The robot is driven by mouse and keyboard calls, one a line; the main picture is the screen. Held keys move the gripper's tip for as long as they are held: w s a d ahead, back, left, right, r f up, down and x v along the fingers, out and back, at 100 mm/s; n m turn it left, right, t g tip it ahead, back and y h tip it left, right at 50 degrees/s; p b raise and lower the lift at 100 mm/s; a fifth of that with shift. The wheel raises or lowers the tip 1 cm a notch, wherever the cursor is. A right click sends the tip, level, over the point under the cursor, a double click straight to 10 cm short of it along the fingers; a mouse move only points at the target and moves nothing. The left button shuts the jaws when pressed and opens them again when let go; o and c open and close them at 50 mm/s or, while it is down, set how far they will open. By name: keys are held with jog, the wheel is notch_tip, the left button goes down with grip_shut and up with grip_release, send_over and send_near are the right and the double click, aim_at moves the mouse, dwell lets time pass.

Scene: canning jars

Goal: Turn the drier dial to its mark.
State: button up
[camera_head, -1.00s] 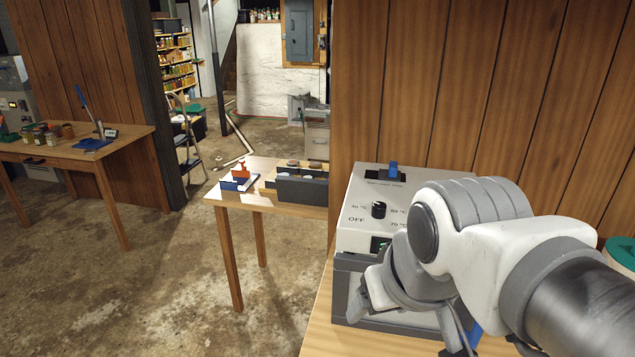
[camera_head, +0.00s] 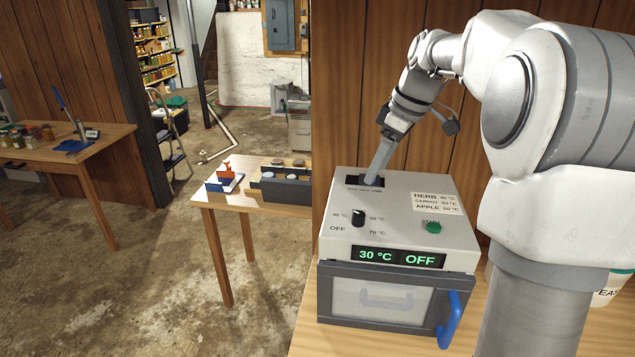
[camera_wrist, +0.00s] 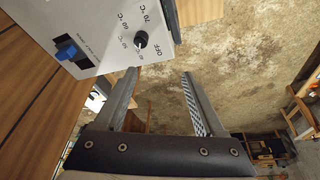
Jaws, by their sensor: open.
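The drier (camera_head: 330,240) is a pale box with a grey front door. Its black dial (camera_head: 358,217) sits on the sloping top, ringed by temperature labels and OFF. The dial also shows in the wrist view (camera_wrist: 140,39), just beyond the fingertips; I cannot tell exactly where its pointer stands. The green display (camera_head: 399,257) reads 30 °C and OFF. My gripper (camera_head: 372,178) is open and empty above the back of the drier, apart from the dial. Both fingers show in the wrist view (camera_wrist: 159,73). A blue switch (camera_wrist: 66,52) sits in a dark recess, partly hidden by my gripper in the head view.
A green button (camera_head: 433,228) and a printed list of foods with temperatures (camera_head: 436,203) are on the drier's top right. A blue door handle (camera_head: 455,318) sticks out in front. A wood-panelled wall (camera_head: 345,110) stands close behind. A side table (camera_head: 220,200) stands to the left.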

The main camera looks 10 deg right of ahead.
jog(key=w+d+n+y, duration=0.1)
jog(key=w+d, duration=0.2)
jog(key=d, duration=0.2)
jog(key=p, duration=0.3)
send_near(360, 214)
jog(key=x, duration=0.9)
jog(key=shift+f, duration=0.1)
grip_shut()
